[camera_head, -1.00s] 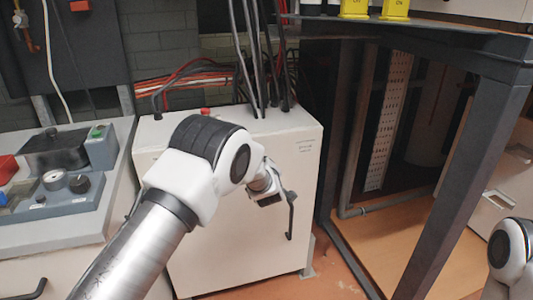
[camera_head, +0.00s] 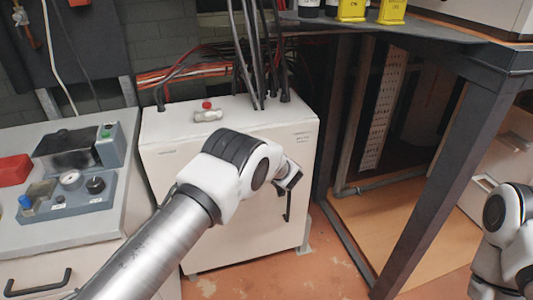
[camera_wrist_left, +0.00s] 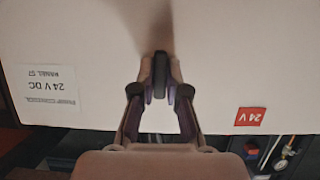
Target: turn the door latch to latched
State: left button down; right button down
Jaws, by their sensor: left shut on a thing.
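The door latch (camera_head: 287,206) is a dark handle on the right side of the white cabinet's door (camera_head: 235,217), and its visible part hangs nearly straight down. My left gripper (camera_head: 290,183) is at the latch's upper end. In the left wrist view, my left gripper (camera_wrist_left: 160,95) is shut on the dark latch (camera_wrist_left: 160,68), which stands upright between the fingers against the pale door. The fingers hide part of the latch. My right arm shows at the right edge of the head view, but its gripper is out of view.
Black cables (camera_head: 250,55) rise from the cabinet top, where a small red-capped fitting (camera_head: 208,112) sits. A grey bench with a control box (camera_head: 70,175) stands on the left. A dark metal frame (camera_head: 450,170) stands close on the right. Orange floor (camera_head: 330,270) shows in front.

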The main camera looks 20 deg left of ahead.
dwell(0.3)
pick_arm(q)
jog(key=c, duration=1.2)
grip_release()
jog(key=v, duration=0.7)
jog(key=shift+s+d+r, duration=0.1)
jog(key=shift+d, duration=0.05)
